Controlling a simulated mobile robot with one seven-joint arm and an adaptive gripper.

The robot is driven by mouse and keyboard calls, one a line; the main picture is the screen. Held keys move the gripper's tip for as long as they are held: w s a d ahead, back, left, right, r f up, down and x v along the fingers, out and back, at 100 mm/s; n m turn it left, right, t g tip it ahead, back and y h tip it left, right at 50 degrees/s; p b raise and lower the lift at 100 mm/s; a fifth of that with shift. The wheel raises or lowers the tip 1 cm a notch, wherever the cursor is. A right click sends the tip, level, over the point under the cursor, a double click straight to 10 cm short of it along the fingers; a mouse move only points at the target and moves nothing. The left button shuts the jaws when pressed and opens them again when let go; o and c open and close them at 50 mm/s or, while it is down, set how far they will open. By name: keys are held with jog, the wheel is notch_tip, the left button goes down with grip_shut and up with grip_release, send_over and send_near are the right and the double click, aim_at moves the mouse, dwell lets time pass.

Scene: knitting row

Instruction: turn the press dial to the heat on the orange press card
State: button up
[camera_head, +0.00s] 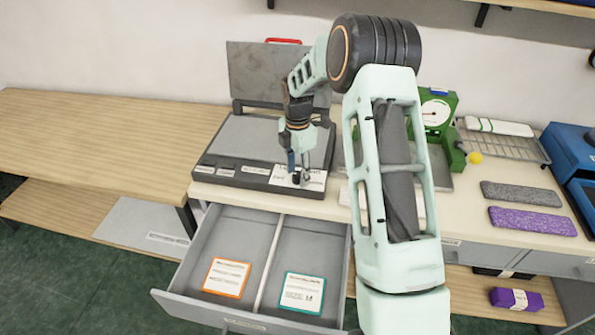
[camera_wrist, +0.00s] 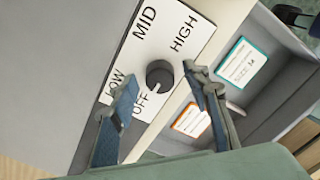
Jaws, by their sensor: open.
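The press (camera_head: 250,150) is a grey flat unit on the table with its lid raised behind. Its black round dial (camera_wrist: 159,74) sits on a white plate (camera_wrist: 150,35) marked OFF, LOW, MID and HIGH. A small white mark on the dial appears to face OFF. My gripper (camera_head: 297,175) is open above the press's front right corner. In the wrist view its fingers are on either side of the dial; contact cannot be told. The orange press card (camera_head: 226,277) lies in the open drawer's left compartment; its writing is too small to read. It also shows in the wrist view (camera_wrist: 192,121).
A teal-edged card (camera_head: 302,293) lies in the right compartment of the pulled-out drawer (camera_head: 180,287). A green scale (camera_head: 437,112), a wire rack (camera_head: 510,146), and grey (camera_head: 521,193) and purple (camera_head: 530,221) knitted pieces are to the right. The wooden table at left (camera_head: 90,145) is clear.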

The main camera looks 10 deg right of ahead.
jog(key=c, duration=1.2)
jog(key=shift+o, duration=0.2)
